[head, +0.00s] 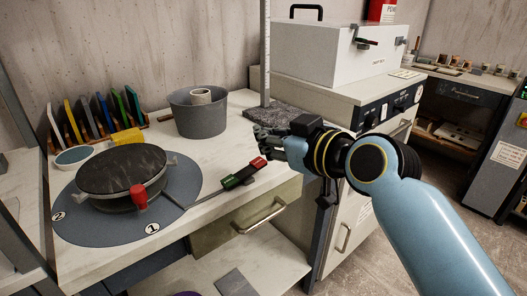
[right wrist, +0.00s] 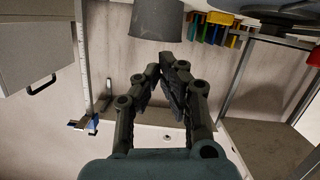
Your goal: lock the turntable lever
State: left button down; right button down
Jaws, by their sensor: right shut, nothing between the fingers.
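The turntable (head: 188,180) is a blue-grey disc on the workbench with a dark round plate (head: 124,168) clamped on it and a red knob (head: 138,195) at its front. A lever (head: 240,175) with a green grip and red end sticks out to the right, over the bench's front edge. My right gripper (head: 266,142) is shut and empty, above and slightly right of the lever's red end, apparently apart from it. In the right wrist view, its closed fingertips (right wrist: 169,62) are in the middle; I cannot make out the lever there. My left gripper is not in view.
A grey bucket (head: 198,112) stands behind the lever, and coloured slabs (head: 95,117) stand in a rack at the back left. A white box (head: 330,52) sits on the cabinet at right. A drawer with a handle (head: 262,216) lies below the lever. The worktop between bucket and lever is clear.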

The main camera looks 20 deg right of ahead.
aim_at(245, 173)
jog(key=w+f, duration=0.2)
jog(key=f, duration=0.1)
jog(key=shift+w+a+b, duration=0.15)
jog(key=shift+w+b, duration=0.15)
jog(key=shift+f, duration=0.8)
jog(key=shift+d, duration=0.2)
jog(key=shift+w+d+f+m+y, duration=0.15)
jog(key=shift+d+f+m+y, duration=0.25)
jog(key=shift+m, duration=0.4)
jog(key=shift+d+f+m+b, duration=0.2)
jog(key=shift+m+b, duration=0.1)
jog(key=shift+b, duration=0.1)
jog(key=shift+w+d+f+b, duration=0.1)
jog(key=shift+f+b, duration=0.2)
jog(key=shift+r, duration=0.35)
